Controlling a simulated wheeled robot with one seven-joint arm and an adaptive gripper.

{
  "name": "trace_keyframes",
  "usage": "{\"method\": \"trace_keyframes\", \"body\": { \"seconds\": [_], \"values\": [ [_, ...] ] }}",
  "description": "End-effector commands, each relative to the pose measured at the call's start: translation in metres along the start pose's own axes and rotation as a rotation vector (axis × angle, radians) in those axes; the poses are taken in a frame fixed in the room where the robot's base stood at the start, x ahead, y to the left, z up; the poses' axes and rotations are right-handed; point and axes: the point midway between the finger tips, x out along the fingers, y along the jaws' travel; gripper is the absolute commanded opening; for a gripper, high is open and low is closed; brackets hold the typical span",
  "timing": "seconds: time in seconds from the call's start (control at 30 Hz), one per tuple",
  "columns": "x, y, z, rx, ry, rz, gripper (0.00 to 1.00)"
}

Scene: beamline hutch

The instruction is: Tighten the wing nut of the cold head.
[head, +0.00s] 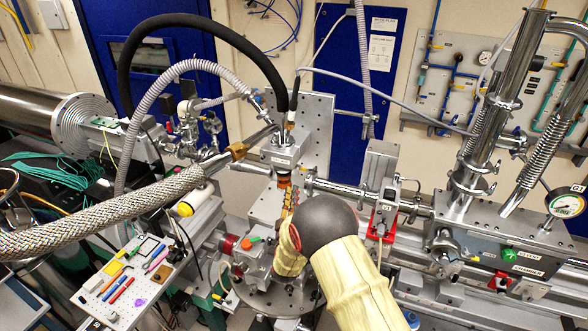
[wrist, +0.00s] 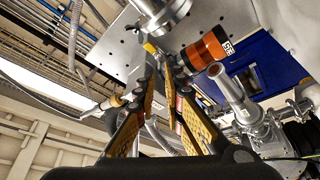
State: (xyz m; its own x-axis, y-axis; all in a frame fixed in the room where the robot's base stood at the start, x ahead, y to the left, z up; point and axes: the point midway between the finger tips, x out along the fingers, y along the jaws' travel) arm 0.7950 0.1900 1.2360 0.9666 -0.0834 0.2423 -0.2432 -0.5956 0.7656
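The cold head (head: 284,150) stands upright at centre in the head view, a silver body with an orange-brown band below it. In the wrist view, an orange cylinder with a dark labelled band (wrist: 208,50) lies just right of and beyond my fingertips. My gripper (head: 289,196) points up beside the cold head's lower part. In the wrist view my gripper (wrist: 165,73) has a narrow gap between its yellow-padded fingers, with nothing clearly held. Contact is unclear.
A braided hose (head: 110,212) crosses at left above a small tool tray (head: 125,278). A black hose (head: 215,32) arches over the cold head. Steel pipework (head: 475,150) and a gauge (head: 566,204) stand at right. Room around the gripper is tight.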

Motion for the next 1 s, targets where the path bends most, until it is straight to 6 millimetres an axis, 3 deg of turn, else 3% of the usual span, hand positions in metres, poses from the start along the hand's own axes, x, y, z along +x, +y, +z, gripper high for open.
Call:
{"method": "trace_keyframes", "body": {
  "seconds": [0.17, 0.4, 0.6, 1.0],
  "values": [
    [0.014, 0.002, 0.002, -0.005, -0.003, 0.009, 0.11],
    [0.051, 0.003, 0.001, -0.004, -0.002, 0.008, 0.11],
    [0.072, 0.002, 0.002, -0.004, -0.002, 0.007, 0.11],
    [0.077, 0.002, 0.001, -0.003, -0.001, 0.005, 0.08]
  ]
}}
